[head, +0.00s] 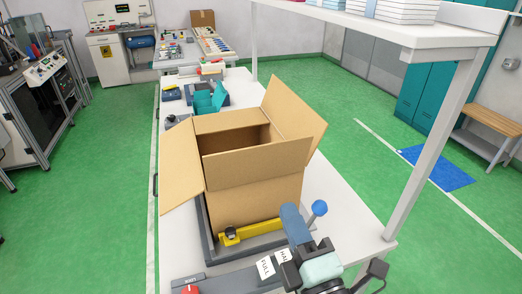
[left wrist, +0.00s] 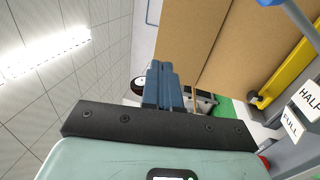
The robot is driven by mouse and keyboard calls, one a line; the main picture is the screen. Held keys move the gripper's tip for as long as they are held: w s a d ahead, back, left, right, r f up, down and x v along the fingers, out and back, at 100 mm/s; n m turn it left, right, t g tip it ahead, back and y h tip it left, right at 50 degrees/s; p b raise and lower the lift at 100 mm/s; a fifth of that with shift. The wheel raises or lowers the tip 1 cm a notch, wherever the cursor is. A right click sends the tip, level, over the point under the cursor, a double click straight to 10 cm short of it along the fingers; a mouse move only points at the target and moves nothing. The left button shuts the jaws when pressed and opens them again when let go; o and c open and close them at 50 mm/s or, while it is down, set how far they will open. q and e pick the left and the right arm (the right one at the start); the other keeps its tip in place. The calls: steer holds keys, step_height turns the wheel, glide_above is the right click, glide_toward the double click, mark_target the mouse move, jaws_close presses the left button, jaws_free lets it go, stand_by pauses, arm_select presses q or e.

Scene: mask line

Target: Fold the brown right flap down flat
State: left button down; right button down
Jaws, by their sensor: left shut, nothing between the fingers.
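An open brown carton (head: 250,200) stands on the table with its dark inside showing. Its right flap (head: 294,112) stands up, leaning outward to the right. The left flap (head: 181,165) slopes down outward on the left, and the near flap (head: 257,164) is raised along the front. My left gripper (head: 287,210) is low at the carton's near right corner, below the flaps and apart from the right flap. Its blue fingers (left wrist: 158,78) are shut and empty in the left wrist view, with a brown carton side (left wrist: 230,40) beyond them. My right gripper is not seen.
The carton sits in a grey tray fixture with a yellow clamp bar (head: 250,232). A blue-knobbed lever (head: 319,208) and FULL/HALF labels (head: 272,264) are near my gripper. A white shelf post (head: 425,150) rises on the right. Teal bins (head: 207,98) stand behind.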

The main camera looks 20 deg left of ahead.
mark_target(261, 148)
arm_select(q)
steer(key=p+x, duration=0.1)
steer(key=x, duration=1.2)
steer(key=shift+w+a+p, duration=0.1)
steer(key=shift+w+p, duration=0.05)
steer(key=shift+p, duration=0.25)
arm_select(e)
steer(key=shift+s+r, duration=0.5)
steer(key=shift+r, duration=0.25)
arm_select(q)
steer(key=shift+r, duration=0.1)
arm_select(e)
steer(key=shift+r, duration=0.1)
